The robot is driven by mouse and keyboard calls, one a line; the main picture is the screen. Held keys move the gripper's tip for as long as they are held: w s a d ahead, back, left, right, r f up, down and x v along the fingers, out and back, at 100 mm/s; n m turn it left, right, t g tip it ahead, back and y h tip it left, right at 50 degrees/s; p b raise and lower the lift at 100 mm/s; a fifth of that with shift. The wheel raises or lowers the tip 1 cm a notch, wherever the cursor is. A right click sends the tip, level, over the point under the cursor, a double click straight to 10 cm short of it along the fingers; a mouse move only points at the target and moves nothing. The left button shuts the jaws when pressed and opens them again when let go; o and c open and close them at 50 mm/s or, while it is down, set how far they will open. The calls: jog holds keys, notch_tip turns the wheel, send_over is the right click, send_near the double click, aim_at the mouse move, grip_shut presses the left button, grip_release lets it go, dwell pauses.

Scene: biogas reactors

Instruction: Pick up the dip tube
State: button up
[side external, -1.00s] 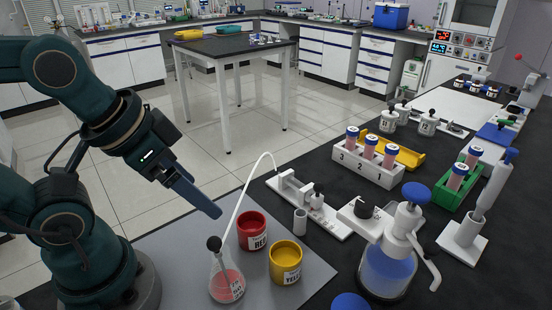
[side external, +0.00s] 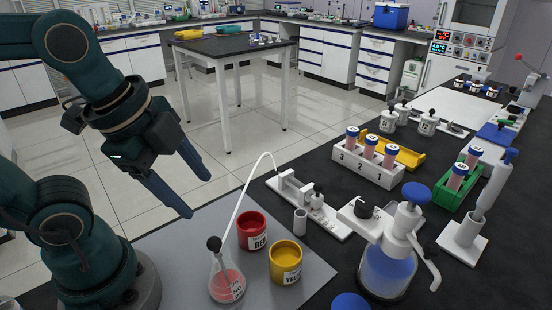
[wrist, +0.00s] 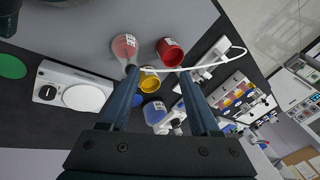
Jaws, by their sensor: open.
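The dip tube (side external: 246,182) is a thin white curved tube. It rises from the black stopper of a conical flask (side external: 227,283) with pink liquid and arches over toward a white holder (side external: 310,208). In the wrist view, the tube (wrist: 212,66) runs as a white line past the fingertips and bends at the right. My gripper (side external: 198,197) is open and empty, above and left of the tube in the side view. In the wrist view, my gripper (wrist: 158,70) has its two fingers spread, with the yellow cup visible between them.
A red cup (side external: 251,234) and a yellow cup (side external: 286,263) stand beside the flask on the grey mat (side external: 180,250). A pump bottle (side external: 387,268) with blue liquid and a white numbered tube rack (side external: 366,170) stand to the right.

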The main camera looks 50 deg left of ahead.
aim_at(213, 239)
jog(key=d+m+g, duration=0.1)
jog(key=m, duration=0.5)
jog(key=d+m+g, duration=0.1)
jog(key=m, duration=0.6)
jog(key=d+m+g, duration=0.1)
jog(key=m+g, duration=0.1)
jog(key=m, duration=0.4)
jog(key=shift+w+d+y, duration=0.3)
jog(key=shift+d, duration=0.05)
jog(key=shift+d+f+m, duration=0.2)
jog(key=shift+d+m, duration=0.1)
jog(key=shift+m, duration=0.1)
jog(key=shift+s+d+f+g, duration=0.1)
jog(key=shift+d+f+g, duration=0.15)
jog(key=shift+f+g, duration=0.2)
jog(key=shift+a+f, duration=0.15)
jog(key=shift+f, duration=2.25)
grip_shut()
